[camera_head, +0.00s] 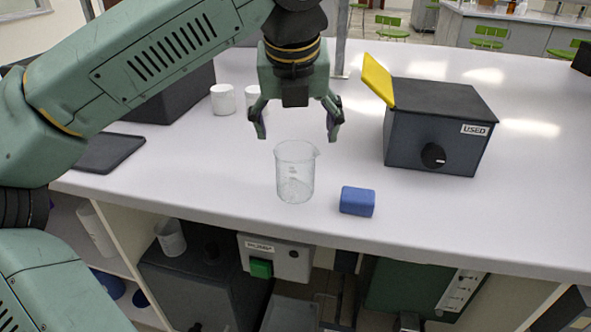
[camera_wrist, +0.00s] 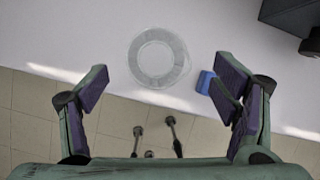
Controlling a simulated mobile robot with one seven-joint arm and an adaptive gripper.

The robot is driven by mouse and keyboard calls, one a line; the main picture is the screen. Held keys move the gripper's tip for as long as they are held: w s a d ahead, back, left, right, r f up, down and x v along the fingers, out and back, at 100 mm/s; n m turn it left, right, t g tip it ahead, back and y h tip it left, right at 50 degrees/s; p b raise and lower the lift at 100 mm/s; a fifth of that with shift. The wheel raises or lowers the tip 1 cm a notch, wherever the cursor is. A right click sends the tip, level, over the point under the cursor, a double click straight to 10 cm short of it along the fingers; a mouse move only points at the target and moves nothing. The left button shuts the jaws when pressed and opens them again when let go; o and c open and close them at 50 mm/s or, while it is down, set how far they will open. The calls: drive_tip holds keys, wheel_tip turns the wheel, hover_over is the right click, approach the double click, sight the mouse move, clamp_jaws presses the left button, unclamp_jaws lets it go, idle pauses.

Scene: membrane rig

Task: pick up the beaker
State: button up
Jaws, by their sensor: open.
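A clear glass beaker (camera_head: 295,172) stands upright on the white bench near its front edge. My gripper (camera_head: 298,137) is open and empty, pointing down, with its fingers above the beaker and apart from it in the head view. In the wrist view the beaker's round rim (camera_wrist: 158,58) shows from above, past the fingertips and between their lines. My open gripper (camera_wrist: 160,82) frames it there, with the purple-padded fingers spread to left and right.
A blue block (camera_head: 357,201) lies just right of the beaker. A grey box marked USED (camera_head: 432,142) with a yellow flap stands further right. White cups (camera_head: 223,99) and a dark tray (camera_head: 106,152) are at the left. The bench's front edge is close.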

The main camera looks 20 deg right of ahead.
sight(293, 145)
drive_tip(key=x, duration=0.5)
drive_tip(key=shift+a+p, duration=0.3)
drive_tip(key=shift+p, duration=0.05)
drive_tip(key=shift+s+p+x, duration=0.15)
drive_tip(key=shift+p+x, duration=0.3)
drive_tip(key=shift+x, duration=1)
drive_tip(key=shift+s+p+x, duration=0.2)
drive_tip(key=shift+p+x, duration=0.25)
drive_tip(key=shift+x, duration=1.05)
drive_tip(key=shift+a+f, duration=0.1)
drive_tip(key=shift+f, duration=0.05)
drive_tip(key=shift+c, duration=0.5)
drive_tip(key=c, duration=1.1)
drive_tip(key=shift+c, duration=0.2)
